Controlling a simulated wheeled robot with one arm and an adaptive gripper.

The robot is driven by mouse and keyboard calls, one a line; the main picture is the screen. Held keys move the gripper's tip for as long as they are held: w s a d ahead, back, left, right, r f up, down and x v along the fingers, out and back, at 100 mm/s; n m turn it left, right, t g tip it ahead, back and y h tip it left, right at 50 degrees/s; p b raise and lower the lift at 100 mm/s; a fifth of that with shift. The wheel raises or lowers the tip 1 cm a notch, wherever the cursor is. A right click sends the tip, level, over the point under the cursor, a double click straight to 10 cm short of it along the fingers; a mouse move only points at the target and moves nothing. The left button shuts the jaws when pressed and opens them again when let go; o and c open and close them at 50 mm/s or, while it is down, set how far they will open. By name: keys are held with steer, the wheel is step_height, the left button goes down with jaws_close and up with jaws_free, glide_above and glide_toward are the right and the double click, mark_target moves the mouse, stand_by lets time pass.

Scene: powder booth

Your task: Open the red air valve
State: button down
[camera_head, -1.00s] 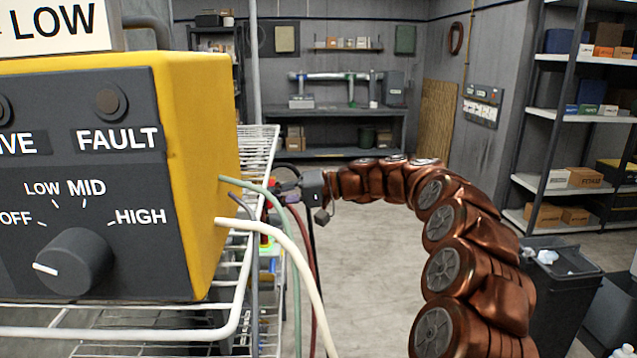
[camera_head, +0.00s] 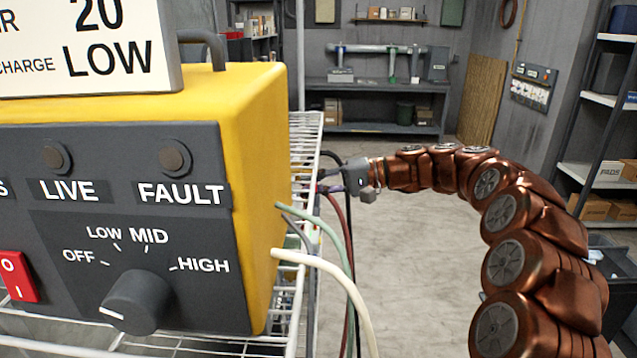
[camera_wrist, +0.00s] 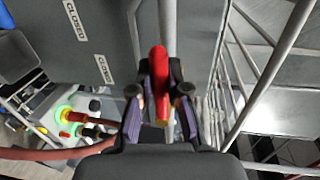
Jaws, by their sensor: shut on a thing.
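The red air valve's lever (camera_wrist: 160,75) stands between my fingers in the wrist view and points up the picture. My gripper (camera_wrist: 160,100) is shut on it, with one dark finger with a purple pad on each side. In the head view my gripper (camera_head: 350,177) is at the right side of the white wire rack, beyond the yellow box; the lever cannot be made out there. Grey plates with "CLOSED" labels (camera_wrist: 103,69) are at the upper left of the wrist view. The valve's body is mostly hidden by my gripper.
A yellow control box (camera_head: 262,180) with a dial and red switch (camera_head: 18,276) stands on the wire rack (camera_head: 307,150). Hoses (camera_head: 340,285) hang off its right side, near my arm. Rack bars (camera_wrist: 262,75) run right of the lever.

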steer(key=c, duration=1.1)
jaws_free()
steer(key=shift+c, duration=0.2)
steer(key=d+r, duration=0.2)
steer(key=d, duration=0.9)
steer(key=shift+d+r, duration=0.2)
steer(key=shift+d, duration=0.15)
